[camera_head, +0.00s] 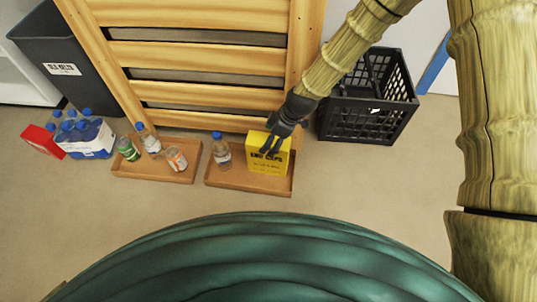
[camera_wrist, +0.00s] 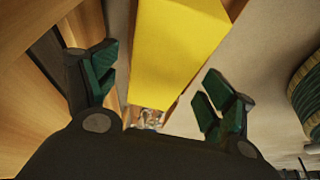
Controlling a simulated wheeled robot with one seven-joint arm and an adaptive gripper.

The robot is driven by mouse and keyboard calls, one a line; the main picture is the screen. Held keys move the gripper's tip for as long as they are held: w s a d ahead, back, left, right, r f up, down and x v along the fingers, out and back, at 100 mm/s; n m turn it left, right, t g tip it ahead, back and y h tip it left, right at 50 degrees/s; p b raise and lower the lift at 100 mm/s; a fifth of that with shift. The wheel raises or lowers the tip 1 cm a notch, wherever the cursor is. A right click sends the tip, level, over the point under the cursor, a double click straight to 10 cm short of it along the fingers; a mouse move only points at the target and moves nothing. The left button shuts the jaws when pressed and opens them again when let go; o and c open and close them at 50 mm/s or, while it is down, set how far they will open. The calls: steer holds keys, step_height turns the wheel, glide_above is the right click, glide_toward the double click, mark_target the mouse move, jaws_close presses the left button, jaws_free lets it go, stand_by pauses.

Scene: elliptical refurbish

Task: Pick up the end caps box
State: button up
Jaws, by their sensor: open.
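The end caps box (camera_head: 267,158) is a yellow box with dark print. It stands upright at the right end of a wooden tray (camera_head: 222,184). In the wrist view the yellow box (camera_wrist: 175,45) fills the upper middle, between and beyond my two fingers. My gripper (camera_head: 272,146) is at the top of the box in the head view and covers part of it. In the wrist view my gripper (camera_wrist: 155,92) is open, one finger on each side of the box. A gap shows at both fingers, and I see no grip on the box.
A clear bottle (camera_head: 221,150) with a blue cap stands left of the box on the same tray. A black crate (camera_head: 368,105) is close on the right. A wooden slatted structure (camera_head: 195,57) rises behind. Floor in front is clear.

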steer(key=shift+f, duration=0.15)
stand_by(0.3)
steer(key=shift+c, duration=0.5)
steer(key=c, duration=1.7)
